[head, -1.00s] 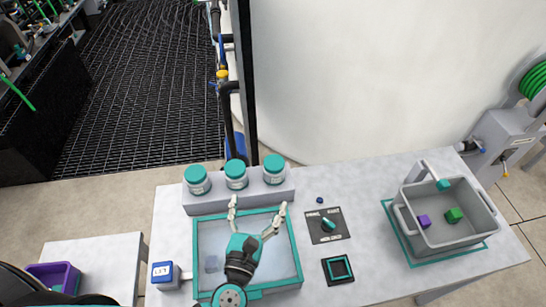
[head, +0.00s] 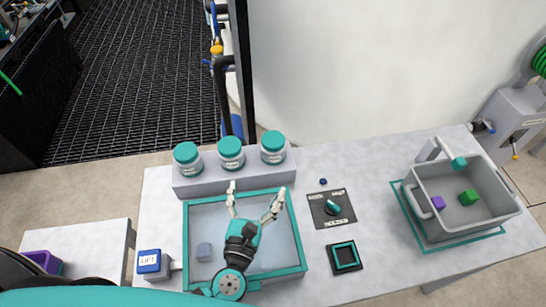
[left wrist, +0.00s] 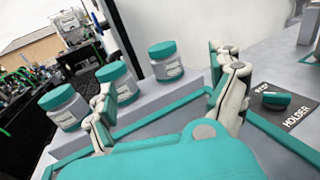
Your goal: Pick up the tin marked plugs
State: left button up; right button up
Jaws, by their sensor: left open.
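Three white tins with teal lids stand in a row on a grey raised block (head: 235,176) at the back of the table: a left tin (head: 187,158), a middle tin (head: 231,153) and a right tin (head: 273,147). Their labels are too small to read, so I cannot tell which is marked plugs. My left gripper (head: 255,190) is open and empty over the teal-rimmed tray, in front of the middle and right tins. In the left wrist view, the right tin (left wrist: 166,64) shows between its spread fingers. My right gripper is not in view.
A grey tote (head: 432,222) with cubes stands right. A blue LIFT button box (head: 150,263) stands left.

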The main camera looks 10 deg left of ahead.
aim_at(270, 150)
pick_arm(q)
jog(key=shift+s+f+b, duration=0.1)
jog(key=shift+f+b, duration=0.4)
jog(key=shift+f, duration=0.45)
jog(key=w+p, duration=0.2)
jog(key=w, duration=0.9)
jog(key=shift+w+r+p, duration=0.1)
jog(key=shift+p, duration=0.25)
jog(key=shift+w+p, duration=0.3)
jog(key=shift+w, duration=2.9)
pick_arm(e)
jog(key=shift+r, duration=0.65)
pick_arm(q)
jog(key=shift+s, duration=0.1)
jog(key=c, duration=1.3)
jog(key=shift+c, duration=0.2)
